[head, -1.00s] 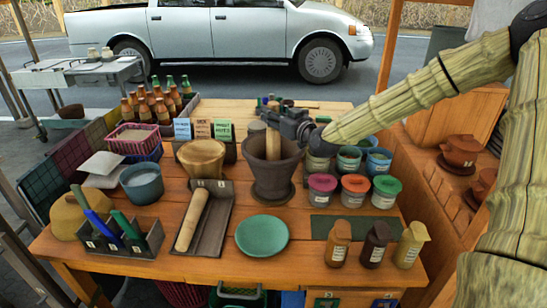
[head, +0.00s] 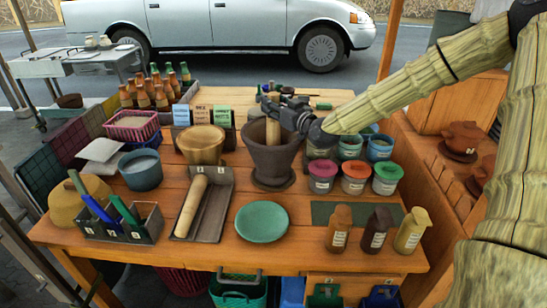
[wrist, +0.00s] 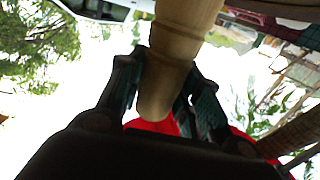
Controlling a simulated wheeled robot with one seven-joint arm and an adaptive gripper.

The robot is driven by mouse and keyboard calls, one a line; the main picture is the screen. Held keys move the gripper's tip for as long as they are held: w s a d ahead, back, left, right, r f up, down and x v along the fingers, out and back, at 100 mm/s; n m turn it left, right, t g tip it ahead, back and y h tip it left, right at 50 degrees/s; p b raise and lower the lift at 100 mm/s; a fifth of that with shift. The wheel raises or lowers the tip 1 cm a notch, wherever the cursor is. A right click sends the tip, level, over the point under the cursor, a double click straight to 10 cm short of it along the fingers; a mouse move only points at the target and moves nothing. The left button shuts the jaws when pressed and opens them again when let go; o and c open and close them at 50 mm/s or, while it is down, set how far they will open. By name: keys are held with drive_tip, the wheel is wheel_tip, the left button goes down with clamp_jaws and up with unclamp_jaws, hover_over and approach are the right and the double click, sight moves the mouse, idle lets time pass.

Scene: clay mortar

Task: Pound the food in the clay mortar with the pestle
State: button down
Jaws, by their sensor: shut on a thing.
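The dark brown clay mortar (head: 271,162) stands upright on a round base near the middle of the wooden table in the head view. My gripper (head: 276,112) is over the mortar's mouth and shut on the wooden pestle (head: 273,132). The pestle is near upright, its lower end hidden inside the mortar. In the wrist view the pale pestle (wrist: 176,45) stands between the two dark fingers of my gripper (wrist: 165,95). The food in the mortar cannot be seen.
A wooden bowl (head: 202,146) stands left of the mortar. Lidded jars (head: 354,178) stand close on its right. A green plate (head: 262,221) and a tray with a rolling pin (head: 191,206) lie in front. Bottles (head: 376,230) stand front right.

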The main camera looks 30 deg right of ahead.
wheel_tip(320, 180, up, 3)
drive_tip(key=shift+s+a+f+p, duration=0.1)
drive_tip(key=shift+f+p, duration=0.1)
drive_tip(key=shift+p, duration=0.1)
drive_tip(key=shift+f, duration=0.2)
wheel_tip(320, 180, down, 4)
drive_tip(key=b, duration=0.2)
drive_tip(key=shift+b, duration=0.4)
drive_tip(key=shift+r, duration=0.2)
